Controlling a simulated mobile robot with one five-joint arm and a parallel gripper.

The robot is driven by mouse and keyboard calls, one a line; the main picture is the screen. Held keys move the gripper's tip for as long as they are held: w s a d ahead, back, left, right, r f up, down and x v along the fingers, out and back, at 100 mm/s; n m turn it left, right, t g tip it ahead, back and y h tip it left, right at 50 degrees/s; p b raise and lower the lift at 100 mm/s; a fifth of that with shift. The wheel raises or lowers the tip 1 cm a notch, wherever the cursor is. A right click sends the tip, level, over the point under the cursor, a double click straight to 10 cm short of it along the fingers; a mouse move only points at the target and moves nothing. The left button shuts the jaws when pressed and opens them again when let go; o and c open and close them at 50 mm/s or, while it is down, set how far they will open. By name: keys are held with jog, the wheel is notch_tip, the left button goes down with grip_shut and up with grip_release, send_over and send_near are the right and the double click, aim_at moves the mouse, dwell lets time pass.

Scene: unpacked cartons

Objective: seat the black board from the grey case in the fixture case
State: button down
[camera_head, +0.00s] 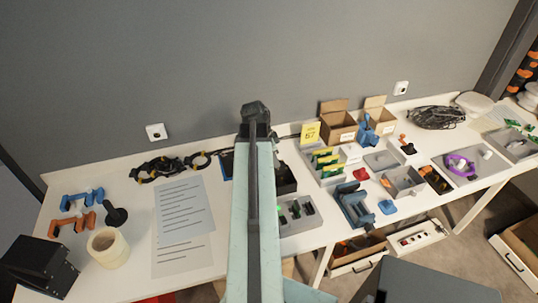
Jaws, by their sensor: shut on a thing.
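My arm reaches up the middle of the picture and ends in a dark joint. I cannot pick out the black board. A grey case (300,227) with green and dark pieces in it lies just right of my arm. Another grey case (333,181) holds several yellow-green pieces. I cannot tell which is the fixture case.
Left on the white table (120,190) are printed sheets (184,212), a tape roll (108,248), orange and blue clamps (82,198) and cables (160,167). Right are cardboard boxes (338,128), a blue vise (355,206) and grey trays (403,182). A wall closes the back.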

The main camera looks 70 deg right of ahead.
jog(key=shift+s+r+p, duration=0.1)
jog(key=shift+r+p, duration=0.7)
jog(key=shift+p, duration=0.05)
jog(key=shift+s+f+b, duration=0.1)
jog(key=shift+f+b, duration=0.15)
jog(key=shift+b, duration=0.05)
jog(key=shift+f+b, duration=2.1)
jog(key=shift+f, duration=0.2)
jog(key=shift+f+b, duration=3.3)
jog(key=shift+b, duration=0.2)
jog(key=c, duration=1.3)
grip_release()
jog(key=shift+r, duration=0.1)
jog(key=shift+o, duration=0.2)
